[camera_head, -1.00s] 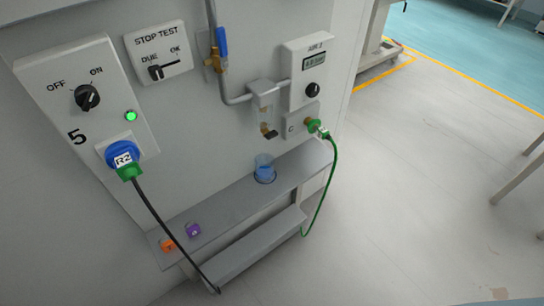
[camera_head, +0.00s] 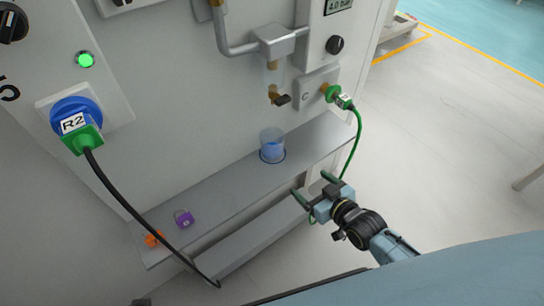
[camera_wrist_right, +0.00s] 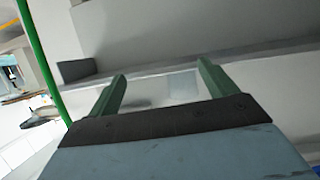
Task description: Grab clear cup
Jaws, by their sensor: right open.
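The clear cup (camera_head: 272,143) stands upright on the grey shelf (camera_head: 228,178) of the station, with blue showing inside it. My right gripper (camera_head: 309,184) is open and empty, below and to the right of the cup in the head view, apart from it. In the right wrist view its two green fingers (camera_wrist_right: 162,72) are spread apart. A pale see-through patch shows between them there; I cannot tell for sure whether it is the cup. My left gripper is not in view.
A drain spout with a small valve (camera_head: 278,98) hangs above the cup. A green hose (camera_head: 354,146) drops from the port right of the cup. A black cable (camera_head: 135,208) crosses the shelf's left end, near a purple padlock (camera_head: 184,219) and an orange padlock (camera_head: 154,239).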

